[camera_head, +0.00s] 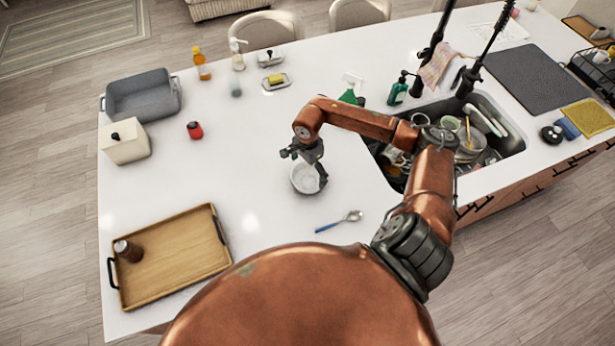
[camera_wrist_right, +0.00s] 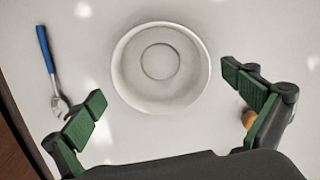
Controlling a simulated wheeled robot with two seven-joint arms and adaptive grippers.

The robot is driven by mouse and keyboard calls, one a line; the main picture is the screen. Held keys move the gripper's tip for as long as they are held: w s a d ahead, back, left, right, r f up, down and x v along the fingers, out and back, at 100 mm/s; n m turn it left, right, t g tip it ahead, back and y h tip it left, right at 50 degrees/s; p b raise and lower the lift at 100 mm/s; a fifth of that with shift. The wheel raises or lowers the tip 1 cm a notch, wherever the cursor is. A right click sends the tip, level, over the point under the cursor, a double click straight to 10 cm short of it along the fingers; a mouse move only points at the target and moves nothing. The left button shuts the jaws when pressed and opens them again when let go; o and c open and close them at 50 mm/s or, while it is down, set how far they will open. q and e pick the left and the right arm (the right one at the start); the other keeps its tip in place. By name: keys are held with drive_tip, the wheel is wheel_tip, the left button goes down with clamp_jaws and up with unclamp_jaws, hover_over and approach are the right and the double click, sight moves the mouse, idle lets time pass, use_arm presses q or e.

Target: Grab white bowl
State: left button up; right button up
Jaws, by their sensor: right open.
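The white bowl (camera_head: 304,180) stands on the white countertop near the middle of the head view, partly hidden by my right gripper (camera_head: 306,166). In the right wrist view the bowl (camera_wrist_right: 160,68) appears whole and looks empty. My right gripper (camera_wrist_right: 170,115) is open, with its green-padded fingers spread wide on either side, below the bowl in that picture. Nothing is between the fingers, and neither finger appears to touch the bowl. My left gripper is not in view.
A wooden tray (camera_head: 180,262) with a brown bottle (camera_head: 128,251) is at the left front. The sink (camera_head: 510,140), full of dishes, is at right. A red item (camera_head: 195,130) stands left of the bowl, with clear counter between.

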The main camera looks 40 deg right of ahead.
sight(308, 182)
wheel_tip(308, 182, down, 3)
drive_tip(key=shift+d+f+p, duration=0.1)
drive_tip(key=shift+f+p, duration=0.1)
drive_tip(key=shift+p, duration=0.2)
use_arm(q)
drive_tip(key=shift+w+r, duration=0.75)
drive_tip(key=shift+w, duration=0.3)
use_arm(e)
drive_tip(key=c, duration=0.5)
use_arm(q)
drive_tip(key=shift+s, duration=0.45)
use_arm(e)
drive_tip(key=c, duration=0.6)
